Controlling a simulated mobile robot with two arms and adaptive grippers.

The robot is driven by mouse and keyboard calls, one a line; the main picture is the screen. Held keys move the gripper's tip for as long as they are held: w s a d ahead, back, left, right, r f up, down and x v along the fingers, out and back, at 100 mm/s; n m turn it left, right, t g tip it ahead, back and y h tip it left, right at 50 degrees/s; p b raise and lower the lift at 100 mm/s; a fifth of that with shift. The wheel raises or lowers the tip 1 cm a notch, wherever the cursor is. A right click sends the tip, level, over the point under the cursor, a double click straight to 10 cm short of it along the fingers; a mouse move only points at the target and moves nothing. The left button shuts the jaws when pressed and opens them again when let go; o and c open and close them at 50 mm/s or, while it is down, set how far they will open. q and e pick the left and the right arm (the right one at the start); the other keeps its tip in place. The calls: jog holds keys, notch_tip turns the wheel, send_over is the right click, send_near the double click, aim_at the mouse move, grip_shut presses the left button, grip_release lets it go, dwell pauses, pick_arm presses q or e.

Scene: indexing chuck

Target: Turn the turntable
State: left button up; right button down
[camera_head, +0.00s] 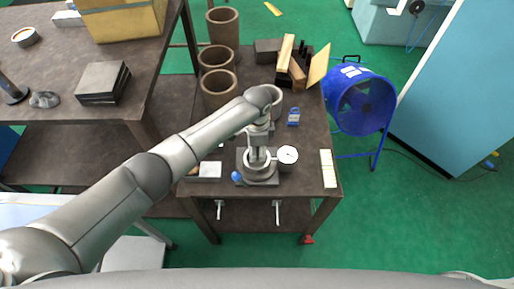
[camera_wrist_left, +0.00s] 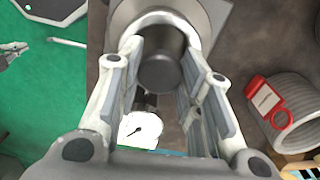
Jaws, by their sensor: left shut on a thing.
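The turntable (camera_head: 259,173) is a grey round chuck on a square base near the front of the dark work table. A white-faced dial (camera_head: 288,155) is at its right and a blue ball knob (camera_head: 236,177) at its lower left. My left gripper (camera_head: 258,139) points down over the turntable from above. In the left wrist view, its two fingers (camera_wrist_left: 162,55) are on either side of a dark grey cylinder at the turntable's centre (camera_wrist_left: 160,65), shut on it. The dial also shows there (camera_wrist_left: 140,130). The fingertips partly hide the turntable. My right gripper is not in view.
Brown cylinders (camera_head: 218,85) stand behind on the work table (camera_head: 315,150). Wooden blocks (camera_head: 290,63) are at its back right. A pale strip (camera_head: 327,168) lies at its right edge. A blue fan (camera_head: 360,102) stands on the green floor to the right.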

pick_arm(q)
jog(key=shift+w+r, duration=0.1)
jog(key=o, duration=1)
notch_tip(320, 180, up, 12)
jog(key=shift+f, duration=0.1)
dwell(0.4)
